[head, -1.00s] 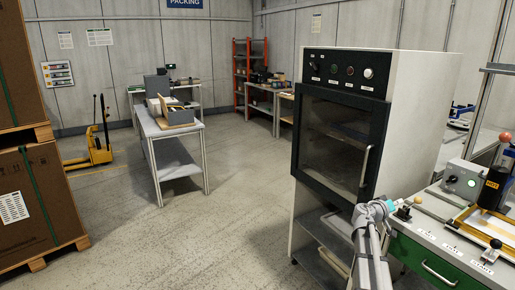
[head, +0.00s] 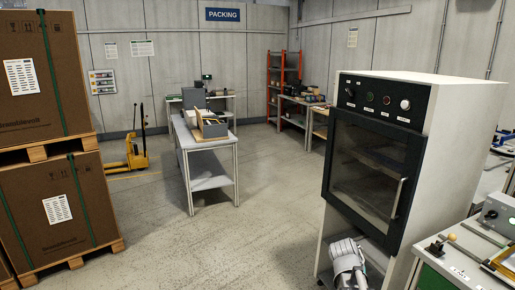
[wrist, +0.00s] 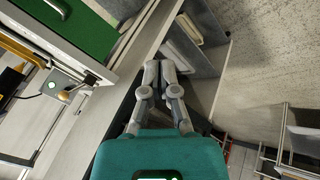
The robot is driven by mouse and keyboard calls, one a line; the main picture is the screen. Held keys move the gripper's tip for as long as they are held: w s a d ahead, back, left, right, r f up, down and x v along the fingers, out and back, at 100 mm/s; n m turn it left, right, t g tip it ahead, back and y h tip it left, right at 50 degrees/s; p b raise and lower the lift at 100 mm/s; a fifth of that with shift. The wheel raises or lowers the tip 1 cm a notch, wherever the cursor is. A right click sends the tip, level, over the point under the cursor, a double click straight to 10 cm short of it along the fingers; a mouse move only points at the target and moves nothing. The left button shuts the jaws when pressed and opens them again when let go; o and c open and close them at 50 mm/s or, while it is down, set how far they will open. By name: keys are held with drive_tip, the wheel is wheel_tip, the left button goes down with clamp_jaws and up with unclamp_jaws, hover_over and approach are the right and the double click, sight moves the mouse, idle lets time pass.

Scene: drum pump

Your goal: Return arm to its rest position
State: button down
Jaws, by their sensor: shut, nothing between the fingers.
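My gripper (wrist: 162,72) is in the wrist view, its two grey fingers together at the tips with nothing between them. It points past the edge of the workbench, with open shelves and the floor beyond. In the head view only a grey piece of my arm shows at the bottom, in front of the lower part of the oven cabinet (head: 436,160). The fingertips cannot be made out there.
The workbench (head: 455,262) with a green front stands at the right, close to the oven cabinet. Its green drawer (wrist: 62,28) shows in the wrist view. Stacked cartons (head: 62,215) stand at the left. A packing table (head: 208,140) stands beyond open floor.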

drive_tip(key=s+a+n+g+y+p, duration=0.1)
drive_tip(key=s+a+y, duration=0.2)
drive_tip(key=a, duration=0.5)
drive_tip(key=s+a+n+g+y+p, duration=0.1)
drive_tip(key=s+a+n+y+p, duration=0.1)
drive_tip(key=s+a, duration=0.3)
drive_tip(key=a+r+y, duration=0.1)
drive_tip(key=a, duration=0.2)
drive_tip(key=shift+s+a+n, duration=0.3)
drive_tip(key=shift+s+a, duration=0.1)
